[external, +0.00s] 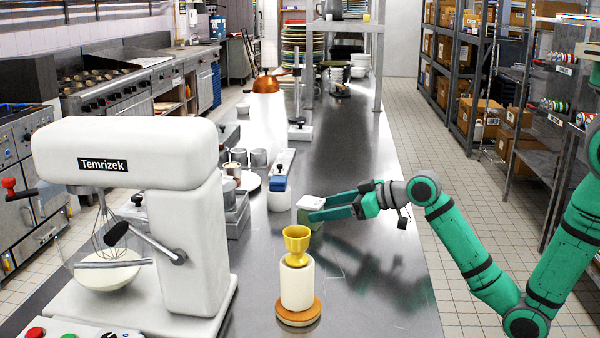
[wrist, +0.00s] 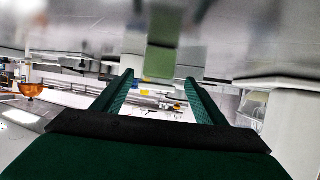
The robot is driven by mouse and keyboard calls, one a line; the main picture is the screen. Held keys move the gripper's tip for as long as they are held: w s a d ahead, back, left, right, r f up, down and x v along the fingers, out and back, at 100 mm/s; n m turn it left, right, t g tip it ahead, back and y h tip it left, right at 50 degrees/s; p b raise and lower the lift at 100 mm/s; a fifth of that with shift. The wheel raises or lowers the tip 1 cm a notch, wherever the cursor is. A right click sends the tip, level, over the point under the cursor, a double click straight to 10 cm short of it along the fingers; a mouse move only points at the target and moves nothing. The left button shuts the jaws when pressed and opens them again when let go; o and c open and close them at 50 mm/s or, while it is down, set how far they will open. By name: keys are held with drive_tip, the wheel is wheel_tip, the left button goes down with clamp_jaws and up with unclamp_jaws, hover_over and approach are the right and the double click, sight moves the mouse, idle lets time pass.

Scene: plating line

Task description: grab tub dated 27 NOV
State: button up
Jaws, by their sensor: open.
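A small tub (external: 311,203) with a whitish lid and a green body stands on the steel counter near its middle. No date can be read on it. In the wrist view a green block-like shape (wrist: 161,58), likely this tub, shows just beyond and between my fingertips. My gripper (external: 313,208) is open, coming in from the right with its fingers level at the tub. The external view does not show clearly whether the fingers touch it. Another tub, white with a blue band (external: 278,184), stands just behind and left; no date is legible on it.
A yellow cup on a white cylinder (external: 297,282) with an orange base stands in front of the tub. A large white mixer (external: 185,240) fills the left front. Metal cups (external: 258,158) stand behind.

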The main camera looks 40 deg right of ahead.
sight(311, 211)
drive_tip(key=shift+x, duration=2.65)
drive_tip(key=shift+d, duration=0.15)
drive_tip(key=c, duration=1.2)
